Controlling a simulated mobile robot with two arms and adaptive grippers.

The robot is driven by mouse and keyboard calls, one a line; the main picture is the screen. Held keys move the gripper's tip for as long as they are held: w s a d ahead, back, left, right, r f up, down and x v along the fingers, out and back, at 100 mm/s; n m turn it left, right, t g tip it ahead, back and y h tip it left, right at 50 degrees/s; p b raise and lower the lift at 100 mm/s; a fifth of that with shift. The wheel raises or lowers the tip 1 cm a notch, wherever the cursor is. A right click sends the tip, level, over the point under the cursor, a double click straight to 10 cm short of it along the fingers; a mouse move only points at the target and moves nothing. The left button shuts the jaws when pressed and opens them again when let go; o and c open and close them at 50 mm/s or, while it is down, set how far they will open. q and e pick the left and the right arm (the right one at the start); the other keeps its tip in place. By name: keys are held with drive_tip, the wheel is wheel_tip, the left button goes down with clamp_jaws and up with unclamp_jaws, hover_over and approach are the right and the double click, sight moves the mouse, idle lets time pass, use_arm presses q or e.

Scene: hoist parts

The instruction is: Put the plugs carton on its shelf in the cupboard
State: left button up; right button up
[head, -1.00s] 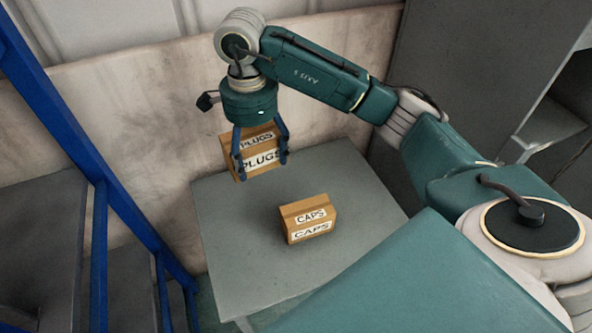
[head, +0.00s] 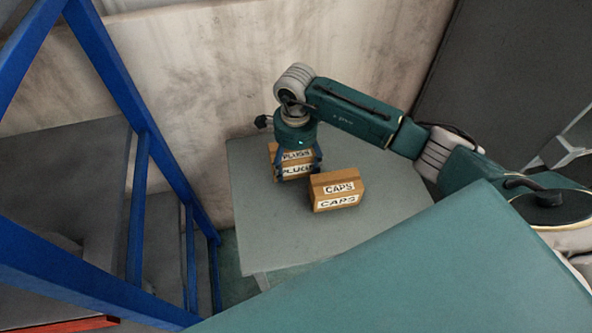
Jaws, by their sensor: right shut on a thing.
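The plugs carton (head: 295,171) is a brown box with white PLUGS labels, over the back part of the grey table. My right gripper (head: 299,175) points down and is shut on it, with its blue fingers at the carton's sides. I cannot tell whether the carton's bottom touches the table. A tall dark grey panel with a pale shelf edge (head: 574,153) stands at the far right and may be the cupboard; its inside is mostly out of view. My left gripper is not in view.
The caps carton (head: 337,191) stands on the grey table (head: 285,238), close in front and right of the plugs carton. A blue-framed rack (head: 150,145) with dark shelves fills the left side. A pale stained wall (head: 200,90) is behind the table.

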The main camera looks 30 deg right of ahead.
sight(296, 173)
wheel_tip(296, 173, down, 3)
drive_tip(key=shift+f+p, duration=0.2)
drive_tip(key=shift+p, duration=0.1)
drive_tip(key=shift+f, duration=0.3)
drive_tip(key=shift+f+b, duration=0.2)
drive_tip(key=shift+b, duration=0.1)
drive_tip(key=o, duration=1.6)
drive_tip(key=shift+o, duration=0.2)
drive_tip(key=shift+r, duration=0.1)
